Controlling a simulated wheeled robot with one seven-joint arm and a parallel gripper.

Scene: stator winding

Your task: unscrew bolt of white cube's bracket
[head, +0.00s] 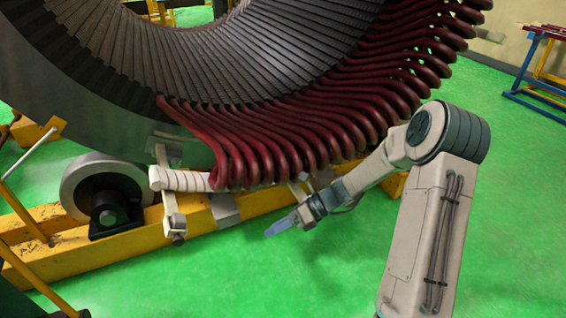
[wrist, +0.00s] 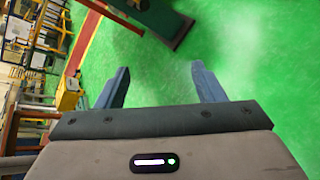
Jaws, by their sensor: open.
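A pale bracket arm (head: 173,208) hangs below a white wrapped bar (head: 182,180) at the lower left of the stator in the head view. A dark bolt-like end (head: 178,239) shows at its foot. A small grey block (head: 224,209) sits to the right of this bracket. I cannot tell which part is the white cube. My gripper (head: 281,225) is right of the block and apart from it, its blue fingers pointing left. In the wrist view my gripper (wrist: 160,72) is open, with nothing between its fingers. The bolt and bracket are not identifiable there.
The large stator (head: 230,50) with dark red coil ends (head: 300,130) stands above my gripper. A yellow beam (head: 60,255) and a roller (head: 100,190) lie to the left. Green floor (head: 270,280) is clear below my gripper. A blue rack (head: 535,75) stands far right.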

